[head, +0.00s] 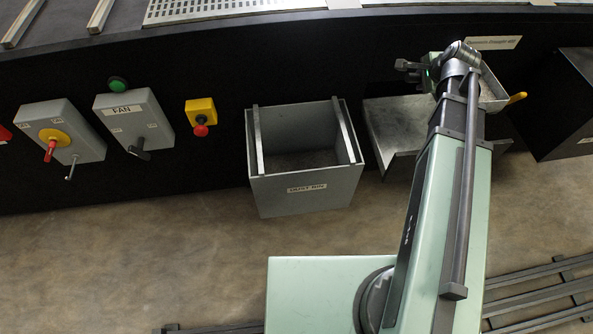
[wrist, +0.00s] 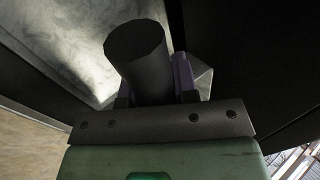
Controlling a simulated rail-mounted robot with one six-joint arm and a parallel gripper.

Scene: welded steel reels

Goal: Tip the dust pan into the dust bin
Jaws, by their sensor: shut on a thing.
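My gripper (wrist: 153,92) is shut on a dark round handle (wrist: 136,50), which stands between its two fingers in the wrist view. In the head view my gripper is at the upper right, mostly hidden by my wrist. The grey metal dust pan (head: 493,92) shows partly behind my wrist there. Mottled grey metal (wrist: 75,35) lies beyond the handle in the wrist view; I cannot tell whether it is the pan. The dust bin (head: 300,196) is a grey, open-topped, labelled box, left of my gripper and apart from it.
A grey metal ledge or chute (head: 391,128) lies between the bin and my arm. A yellow tab (head: 516,98) shows right of my wrist. The fan box (head: 131,122), a switch box (head: 58,130) and an emergency stop (head: 201,117) line the dark panel.

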